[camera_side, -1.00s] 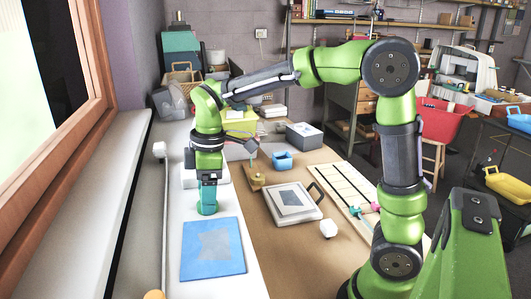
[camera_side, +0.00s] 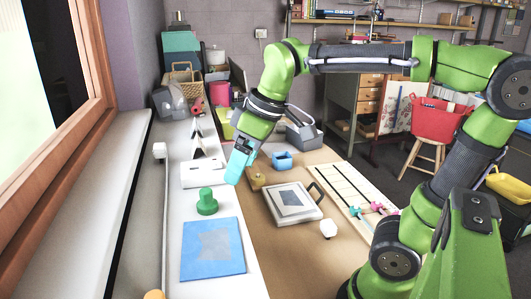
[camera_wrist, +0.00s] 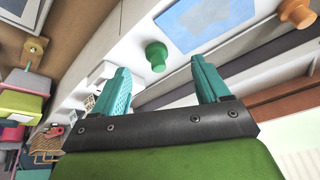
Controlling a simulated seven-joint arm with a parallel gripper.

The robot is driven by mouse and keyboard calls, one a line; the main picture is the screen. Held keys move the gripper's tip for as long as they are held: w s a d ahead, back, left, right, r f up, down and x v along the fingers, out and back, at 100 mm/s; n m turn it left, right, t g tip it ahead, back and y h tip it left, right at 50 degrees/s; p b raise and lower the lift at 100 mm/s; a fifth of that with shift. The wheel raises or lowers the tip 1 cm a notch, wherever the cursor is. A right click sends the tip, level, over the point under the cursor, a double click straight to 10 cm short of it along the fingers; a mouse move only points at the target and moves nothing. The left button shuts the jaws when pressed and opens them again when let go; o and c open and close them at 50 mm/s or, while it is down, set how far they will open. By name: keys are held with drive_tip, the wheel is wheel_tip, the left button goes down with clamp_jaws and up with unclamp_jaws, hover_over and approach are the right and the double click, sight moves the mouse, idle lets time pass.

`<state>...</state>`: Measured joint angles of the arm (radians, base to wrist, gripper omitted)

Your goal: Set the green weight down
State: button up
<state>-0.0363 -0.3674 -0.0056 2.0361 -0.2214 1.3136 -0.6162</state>
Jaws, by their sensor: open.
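The green weight (camera_side: 207,202), a short knobbed cylinder, stands upright on the white surface (camera_side: 215,280), just behind the blue mat (camera_side: 212,250). My gripper (camera_side: 236,172) is above and to the right of the weight in the side view, tilted and clear of it. In the wrist view the green weight (camera_wrist: 156,55) shows beyond the open teal fingers (camera_wrist: 160,72), with nothing between them. The blue mat (camera_wrist: 205,20) lies past it there, with a paler patch in its middle.
An orange knobbed piece (camera_side: 154,294) is at the front edge. A white block (camera_side: 204,172) stands behind the weight. To the right, on the brown table, are a blue cup (camera_side: 283,160), a square scale-like plate (camera_side: 293,203) and a small white block (camera_side: 328,229).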

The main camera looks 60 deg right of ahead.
drive_tip(key=s+f+m+t, duration=0.3)
drive_tip(key=s+f+m, duration=0.2)
drive_tip(key=s+m, duration=0.1)
drive_tip(key=shift+f+m, duration=0.15)
drive_tip(key=shift+m, duration=0.25)
